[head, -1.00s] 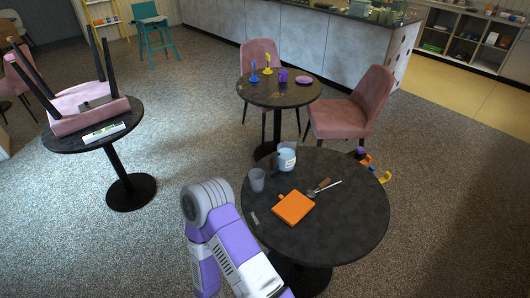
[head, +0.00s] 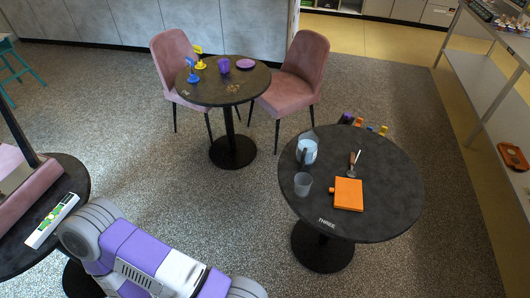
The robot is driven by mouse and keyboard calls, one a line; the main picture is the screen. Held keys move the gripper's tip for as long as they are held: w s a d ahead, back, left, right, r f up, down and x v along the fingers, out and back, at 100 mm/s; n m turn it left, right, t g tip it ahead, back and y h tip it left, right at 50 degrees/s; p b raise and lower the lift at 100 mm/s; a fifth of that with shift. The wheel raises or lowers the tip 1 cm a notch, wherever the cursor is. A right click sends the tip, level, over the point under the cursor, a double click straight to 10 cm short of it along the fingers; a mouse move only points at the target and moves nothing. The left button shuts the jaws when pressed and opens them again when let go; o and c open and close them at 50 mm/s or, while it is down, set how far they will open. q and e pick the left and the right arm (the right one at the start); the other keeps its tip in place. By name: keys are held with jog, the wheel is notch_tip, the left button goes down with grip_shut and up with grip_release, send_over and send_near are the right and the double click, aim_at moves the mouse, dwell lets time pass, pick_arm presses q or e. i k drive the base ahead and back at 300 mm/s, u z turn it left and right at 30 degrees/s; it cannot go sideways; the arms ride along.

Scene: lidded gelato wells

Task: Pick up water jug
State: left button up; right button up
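Purple and white links of one of my arms show at the lower left, over the floor and the left table's edge, well apart from the jug. Neither gripper shows in the view, and nothing is seen touching the jug.
An orange box or book (head: 348,194) and a scoop (head: 352,166) lie right of the cup. Another round table (head: 222,97) with pink chairs stands behind. A shelf rack (head: 470,75) stands at the far right. Carpet between tables is clear.

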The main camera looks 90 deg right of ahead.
aim_at(306, 152)
jog(key=i, duration=0.65)
jog(key=z, duration=3.65)
jog(key=i, duration=0.45)
jog(key=u, duration=0.1)
